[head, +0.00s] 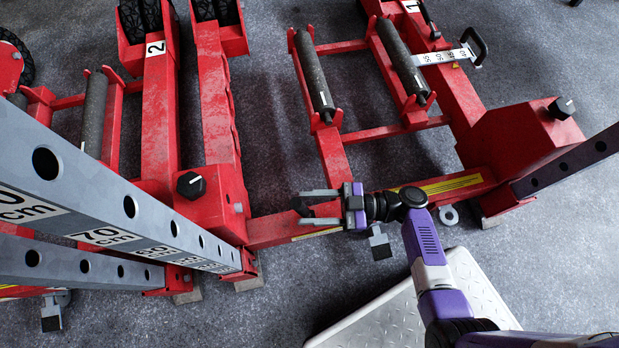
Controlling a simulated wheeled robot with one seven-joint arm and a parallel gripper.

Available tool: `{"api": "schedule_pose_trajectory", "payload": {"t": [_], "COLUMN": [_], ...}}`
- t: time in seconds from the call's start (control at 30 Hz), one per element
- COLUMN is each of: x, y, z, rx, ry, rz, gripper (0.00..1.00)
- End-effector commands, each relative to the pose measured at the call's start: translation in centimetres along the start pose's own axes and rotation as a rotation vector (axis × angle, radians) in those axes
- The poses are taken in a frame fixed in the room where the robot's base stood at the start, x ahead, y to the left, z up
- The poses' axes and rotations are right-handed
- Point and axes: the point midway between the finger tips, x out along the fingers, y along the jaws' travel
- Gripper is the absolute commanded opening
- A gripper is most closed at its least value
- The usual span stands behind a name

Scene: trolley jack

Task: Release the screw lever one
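My gripper (306,207) is in the middle of the head view, pointing left above the red crossbar of the jack. Its two grey fingers are apart. A small dark curved piece shows at their tips; I cannot tell whether it touches them. A black knob (562,107) with a white mark sits on the red housing at the right, on the side of the arm labelled 1 (411,6). A similar black knob (191,185) sits on the left housing, near the arm labelled 2 (155,47). My gripper is apart from both knobs. No label marks either knob as lever one.
Grey perforated bars with centimetre labels (108,235) cross the left side, and another bar (580,160) juts in at right. Dark rollers (313,75) lie in red frames. A pedal-like piece (380,245) is just below my gripper. Grey floor is open at right.

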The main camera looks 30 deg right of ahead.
Motion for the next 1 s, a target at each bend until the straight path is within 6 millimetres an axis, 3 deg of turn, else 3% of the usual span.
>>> {"api": "schedule_pose_trajectory", "payload": {"t": [0.27,0.7,1.0], "x": [-0.2,-6.5,-7.8], "y": [0.1,0.1,0.0], "z": [0.0,0.0,0.0], "rx": [-0.001,-0.001,-0.001], "ry": [-0.001,-0.001,0.0], "rz": [0.0,0.002,0.0], "gripper": [0.47,0.47,0.47]}}
